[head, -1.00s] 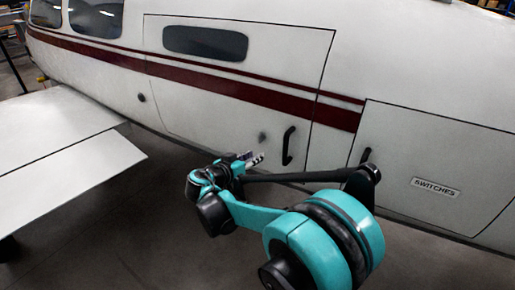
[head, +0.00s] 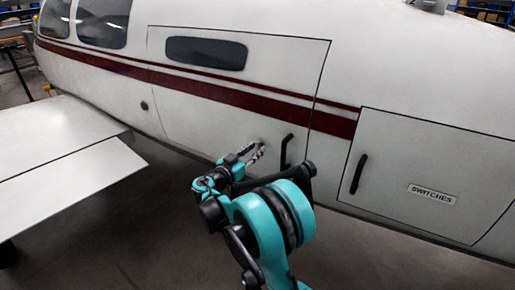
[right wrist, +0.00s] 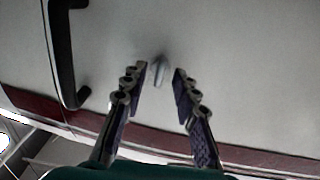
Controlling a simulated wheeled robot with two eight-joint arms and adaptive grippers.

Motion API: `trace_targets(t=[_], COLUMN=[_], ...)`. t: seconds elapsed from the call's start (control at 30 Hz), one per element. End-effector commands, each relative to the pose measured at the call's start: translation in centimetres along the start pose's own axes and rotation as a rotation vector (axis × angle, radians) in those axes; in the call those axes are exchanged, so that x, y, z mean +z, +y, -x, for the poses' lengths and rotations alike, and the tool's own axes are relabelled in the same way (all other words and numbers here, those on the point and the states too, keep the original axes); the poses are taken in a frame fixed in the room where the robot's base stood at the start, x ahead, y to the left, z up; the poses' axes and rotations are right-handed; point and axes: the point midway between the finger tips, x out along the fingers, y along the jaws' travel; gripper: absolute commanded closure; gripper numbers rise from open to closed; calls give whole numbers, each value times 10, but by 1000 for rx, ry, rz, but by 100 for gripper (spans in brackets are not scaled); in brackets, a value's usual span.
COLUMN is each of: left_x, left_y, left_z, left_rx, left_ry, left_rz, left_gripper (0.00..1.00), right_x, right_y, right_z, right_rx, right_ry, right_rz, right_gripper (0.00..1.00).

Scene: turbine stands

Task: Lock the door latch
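The door (head: 200,110) of the white aircraft is closed flush in the fuselage. Its latch is a small pale knob (right wrist: 157,72), seen in the right wrist view between and just beyond my fingertips. In the head view the fingers largely cover the latch. My right gripper (head: 257,151) is open and close to the door, left of the black door handle (head: 286,151). Its two fingers (right wrist: 159,84) stand apart on either side of the latch; I cannot tell if they touch it. My left gripper is not in view.
The black handle (right wrist: 68,55) is close beside the right gripper's fingers. A hatch labelled SWITCHES (head: 433,194) with its own black handle (head: 358,174) is at the right. The wing (head: 65,160) juts out at the left. Dark floor is clear below the door.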

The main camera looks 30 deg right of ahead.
Motion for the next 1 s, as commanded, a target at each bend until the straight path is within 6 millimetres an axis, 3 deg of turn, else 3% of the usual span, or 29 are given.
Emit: trace_targets(t=[0.2,0.77,0.9,1.0], left_x=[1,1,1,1], left_y=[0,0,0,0], left_z=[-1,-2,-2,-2], left_rx=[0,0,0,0], left_ry=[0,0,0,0], left_rz=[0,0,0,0], left_gripper=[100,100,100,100], right_x=[0,0,0,0], right_y=[0,0,0,0], right_z=[-13,-14,-14,-14], right_rx=[0,-1,-1,-1], right_ry=[0,-1,-1,-1], right_rz=[0,0,0,0], right_gripper=[71,71,100,100])
